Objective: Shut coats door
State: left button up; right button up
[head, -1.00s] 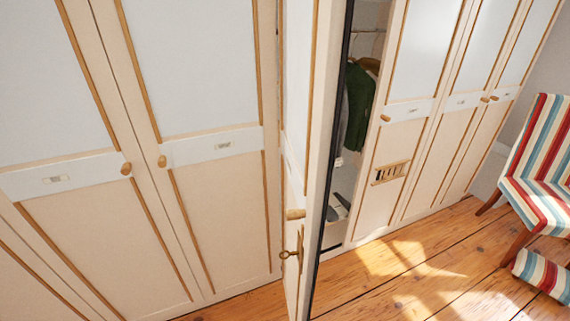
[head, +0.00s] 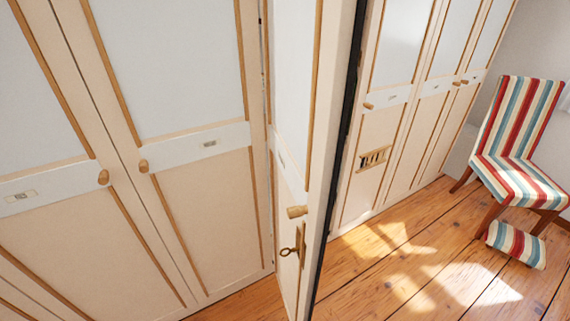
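One wardrobe door (head: 294,110) stands swung out, seen almost edge-on in the middle of the head view. A black strip (head: 343,130) runs along the door's far edge. The door hides the opening behind it, so the coats inside are not visible. Neither of my grippers is in view.
Shut wardrobe doors stand at left (head: 190,100) and at right (head: 399,100), with wooden knobs. The plank floor (head: 420,270) between is clear and sunlit.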

aim_at(311, 49)
jog(key=k+j+u, duration=0.1)
jog(key=k, duration=0.25)
jog(key=k+j+u, duration=0.1)
jog(key=k, duration=0.3)
jog(key=k+j+u, duration=0.15)
jog(key=k, duration=0.2)
jog(key=j, duration=0.05)
